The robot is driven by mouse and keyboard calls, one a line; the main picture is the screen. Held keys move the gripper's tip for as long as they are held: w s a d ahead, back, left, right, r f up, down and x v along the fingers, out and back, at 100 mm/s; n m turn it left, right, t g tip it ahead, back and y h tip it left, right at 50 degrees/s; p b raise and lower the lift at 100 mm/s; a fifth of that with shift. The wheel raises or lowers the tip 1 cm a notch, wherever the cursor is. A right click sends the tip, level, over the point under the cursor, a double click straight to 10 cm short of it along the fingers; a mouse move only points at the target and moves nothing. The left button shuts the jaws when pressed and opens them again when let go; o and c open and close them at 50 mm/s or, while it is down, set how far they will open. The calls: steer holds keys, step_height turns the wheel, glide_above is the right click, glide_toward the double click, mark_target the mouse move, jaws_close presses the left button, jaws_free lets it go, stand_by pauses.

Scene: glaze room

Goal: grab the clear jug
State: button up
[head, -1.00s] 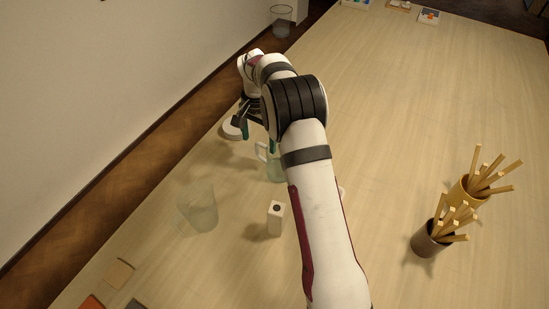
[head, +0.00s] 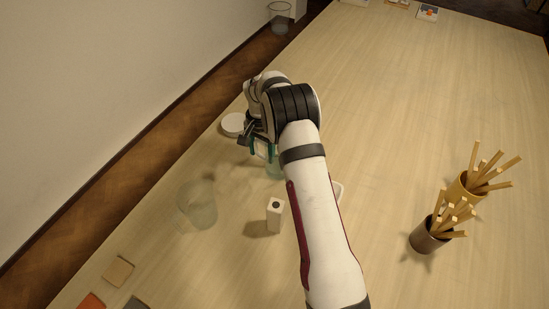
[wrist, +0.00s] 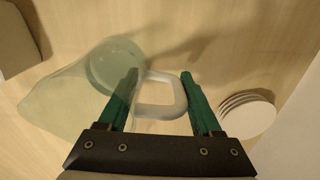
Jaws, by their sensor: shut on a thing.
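The left finger overlaps the jug's body in that view.
A stack of white discs (head: 233,124) is close beyond my gripper. Dark (head: 424,240) and yellow (head: 464,188) cups of sticks stand right.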

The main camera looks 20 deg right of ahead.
mark_target(263, 143)
jaws_close()
steer(key=shift+r, duration=0.1)
steer(key=shift+r, duration=0.8)
step_height(263, 143, up, 3)
steer(key=shift+s+d+f, duration=0.1)
steer(key=shift+d+f, duration=0.05)
steer(key=shift+f, duration=0.05)
steer(key=s+d+r, duration=0.6)
steer(key=d, duration=0.3)
steer(key=shift+d+r, duration=0.15)
steer(key=shift+r, duration=0.15)
steer(key=shift+s, duration=0.1)
stand_by(2.0)
